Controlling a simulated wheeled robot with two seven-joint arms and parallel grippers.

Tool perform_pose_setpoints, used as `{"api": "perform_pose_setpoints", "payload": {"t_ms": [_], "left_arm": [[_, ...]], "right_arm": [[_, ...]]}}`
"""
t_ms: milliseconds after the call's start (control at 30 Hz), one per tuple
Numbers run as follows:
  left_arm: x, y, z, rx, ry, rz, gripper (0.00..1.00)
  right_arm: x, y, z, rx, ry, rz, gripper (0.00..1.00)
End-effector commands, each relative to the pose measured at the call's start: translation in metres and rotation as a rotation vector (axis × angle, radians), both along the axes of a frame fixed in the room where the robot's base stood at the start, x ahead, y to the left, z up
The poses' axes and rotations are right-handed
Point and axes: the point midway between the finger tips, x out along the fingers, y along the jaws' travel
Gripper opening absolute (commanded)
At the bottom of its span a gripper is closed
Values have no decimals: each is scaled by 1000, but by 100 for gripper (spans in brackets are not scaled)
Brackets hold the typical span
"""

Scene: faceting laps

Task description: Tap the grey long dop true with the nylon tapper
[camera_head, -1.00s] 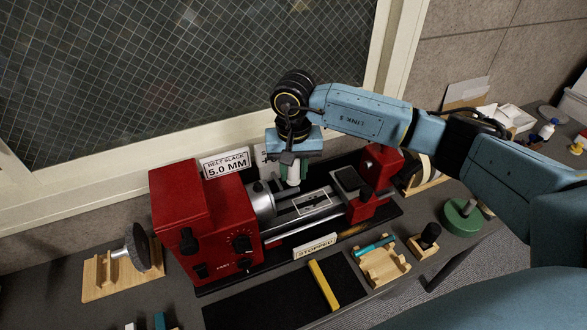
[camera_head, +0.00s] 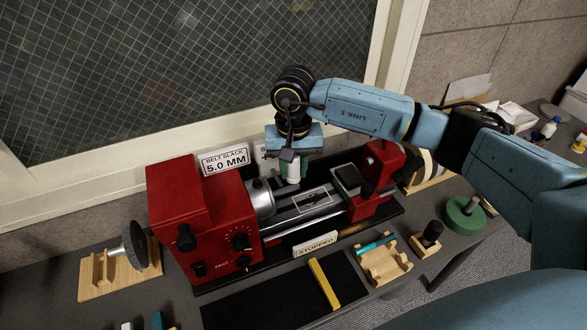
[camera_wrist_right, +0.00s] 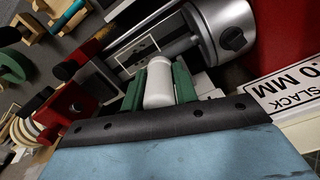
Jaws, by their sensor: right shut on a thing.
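My right gripper (camera_head: 291,170) hangs over the bed of the red lathe (camera_head: 205,215), just right of its silver chuck (camera_head: 261,198). In the right wrist view its green fingers (camera_wrist_right: 158,88) are shut on a white cylinder (camera_wrist_right: 158,82), which looks like the nylon tapper. The chuck (camera_wrist_right: 218,32) is close by, up and to the right in that view. A grey-dark piece (camera_wrist_right: 178,46) shows beside the chuck; I cannot tell whether it is the grey long dop. I cannot tell whether the white cylinder touches it. My left gripper is not in view.
A red tailstock (camera_head: 372,190) stands at the right end of the bed. Signs read "BELT SLACK 5.0 MM" (camera_head: 224,162) and "STOPPED" (camera_head: 315,244). In front are a yellow bar (camera_head: 323,284) on a dark mat and a wooden rest (camera_head: 385,266) with a teal rod (camera_head: 377,243).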

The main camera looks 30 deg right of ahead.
Motion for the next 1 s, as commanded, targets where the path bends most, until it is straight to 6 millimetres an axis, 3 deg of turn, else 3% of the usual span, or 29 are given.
{"api": "perform_pose_setpoints", "payload": {"t_ms": [1000], "left_arm": [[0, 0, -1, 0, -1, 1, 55]], "right_arm": [[0, 0, 5, -9, 1, 0, 5]]}}
